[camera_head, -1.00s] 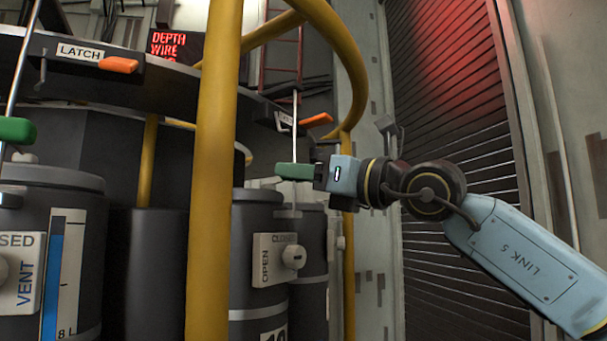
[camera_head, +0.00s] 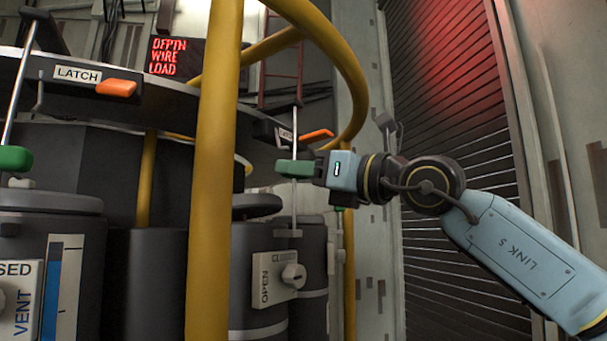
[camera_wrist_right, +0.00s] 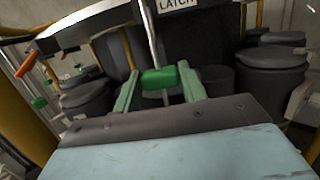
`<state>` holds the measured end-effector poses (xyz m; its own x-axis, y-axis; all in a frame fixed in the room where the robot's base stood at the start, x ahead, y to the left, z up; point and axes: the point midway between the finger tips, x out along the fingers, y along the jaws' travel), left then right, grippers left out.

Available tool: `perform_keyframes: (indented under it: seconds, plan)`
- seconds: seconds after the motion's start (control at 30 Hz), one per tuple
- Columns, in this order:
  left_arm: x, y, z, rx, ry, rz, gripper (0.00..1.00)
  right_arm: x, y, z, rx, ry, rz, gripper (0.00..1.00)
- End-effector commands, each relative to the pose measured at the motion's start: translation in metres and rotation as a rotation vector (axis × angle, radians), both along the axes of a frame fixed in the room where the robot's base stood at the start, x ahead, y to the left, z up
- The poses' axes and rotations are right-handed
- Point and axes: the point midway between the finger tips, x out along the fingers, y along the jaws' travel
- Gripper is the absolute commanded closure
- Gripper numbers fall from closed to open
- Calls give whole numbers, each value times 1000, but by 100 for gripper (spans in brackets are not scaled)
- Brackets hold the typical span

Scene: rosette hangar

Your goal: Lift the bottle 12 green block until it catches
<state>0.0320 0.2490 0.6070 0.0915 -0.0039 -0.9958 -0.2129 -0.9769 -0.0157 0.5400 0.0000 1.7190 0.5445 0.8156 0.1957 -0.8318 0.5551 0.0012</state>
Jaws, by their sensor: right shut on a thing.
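A green block (camera_head: 294,169) sits partway up a thin upright rod (camera_head: 295,205), with bare rod above and below it. My right gripper (camera_head: 310,169) comes in from the right and is shut on this block. In the right wrist view the block (camera_wrist_right: 160,80) lies between the two fingers. An orange latch handle (camera_head: 317,135) is above the block, with a gap between them. A dark bottle (camera_head: 312,252) stands below; no bottle number shows. My left gripper is out of view.
A yellow post (camera_head: 214,200) and curved yellow rail (camera_head: 345,70) stand close to the arm. At left are another green block (camera_head: 15,159), an orange latch handle (camera_head: 116,88) and a valve panel (camera_head: 18,302). A slatted shutter (camera_head: 455,170) is behind my arm.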

Motion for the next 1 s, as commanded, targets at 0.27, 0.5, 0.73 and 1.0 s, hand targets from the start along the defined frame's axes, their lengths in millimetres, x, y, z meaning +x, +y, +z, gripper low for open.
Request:
perform_keyframes:
  seconds: [0.27, 0.5, 0.73, 1.0]
  plan:
    - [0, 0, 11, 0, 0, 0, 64, -1, -1, 19, 7, -6, 0, 90]
    - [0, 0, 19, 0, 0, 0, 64, -1, -1, 31, 7, -6, 0, 90]
    - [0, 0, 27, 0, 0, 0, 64, -1, -1, 43, 9, -6, 0, 90]
    - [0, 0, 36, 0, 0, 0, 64, -1, -1, 57, 9, -7, 0, 90]
